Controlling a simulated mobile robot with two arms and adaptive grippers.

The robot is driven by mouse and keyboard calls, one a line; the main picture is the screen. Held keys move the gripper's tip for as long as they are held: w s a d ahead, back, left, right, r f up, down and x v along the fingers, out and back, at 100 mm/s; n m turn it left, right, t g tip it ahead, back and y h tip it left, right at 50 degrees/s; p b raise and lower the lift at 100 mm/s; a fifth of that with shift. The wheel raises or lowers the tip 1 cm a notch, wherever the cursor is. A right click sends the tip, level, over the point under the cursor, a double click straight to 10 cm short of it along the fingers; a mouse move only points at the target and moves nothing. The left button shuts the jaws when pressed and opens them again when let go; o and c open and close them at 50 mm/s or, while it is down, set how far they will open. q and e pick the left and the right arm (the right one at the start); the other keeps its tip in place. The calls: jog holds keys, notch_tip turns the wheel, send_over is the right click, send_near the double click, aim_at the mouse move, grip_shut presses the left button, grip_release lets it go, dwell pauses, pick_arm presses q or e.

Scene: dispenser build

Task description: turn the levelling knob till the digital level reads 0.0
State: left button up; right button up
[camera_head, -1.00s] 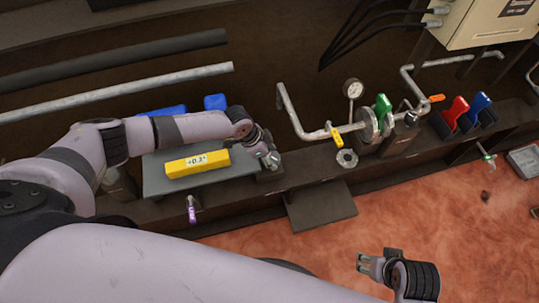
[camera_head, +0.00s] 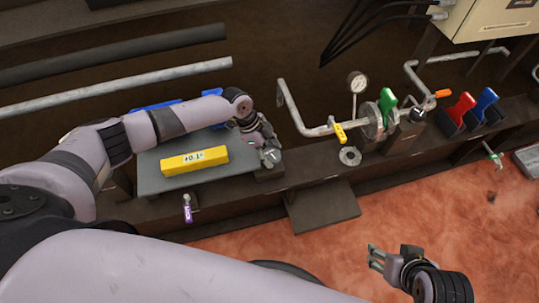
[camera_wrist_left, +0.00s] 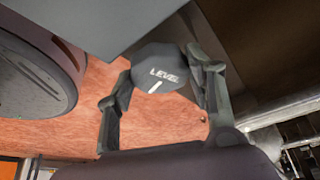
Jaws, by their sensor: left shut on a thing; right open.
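The yellow digital level (camera_head: 194,161) lies on the grey plate (camera_head: 160,184) in the head view. Its display reads about +0.1°. The dark levelling knob (camera_wrist_left: 160,82), marked LEVEL with a white line, shows in the left wrist view. My left gripper (camera_wrist_left: 160,88) is shut on the knob, with a finger on either side of it. In the head view my left gripper (camera_head: 270,157) is at the right edge of the plate, and the knob is hard to make out there. My right gripper (camera_head: 371,256) is open and empty over the reddish floor.
A pipe with a gauge (camera_head: 357,83), a yellow-handled valve (camera_head: 340,133) and a green lever (camera_head: 387,107) stands right of the plate. A purple-handled part (camera_head: 187,209) hangs below the plate.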

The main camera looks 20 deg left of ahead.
pick_arm(q)
jog(key=m+g+b, duration=0.1)
jog(key=m+b, duration=0.1)
jog(key=m, duration=0.1)
jog(key=shift+f, duration=0.1)
jog(key=shift+m, duration=0.3)
pick_arm(e)
jog(key=w+a+r+t+y, duration=0.1)
jog(key=w+a+r+t, duration=0.3)
jog(key=w, duration=0.7)
jog(key=shift+r+t+y, duration=0.3)
jog(key=shift+r+t, duration=1.1)
jog(key=shift+t, duration=0.1)
pick_arm(q)
jog(key=o, duration=1.2)
jog(key=shift+c, duration=0.2)
jog(key=v, duration=1.2)
jog(key=shift+w, duration=0.3)
jog(key=shift+d, duration=0.1)
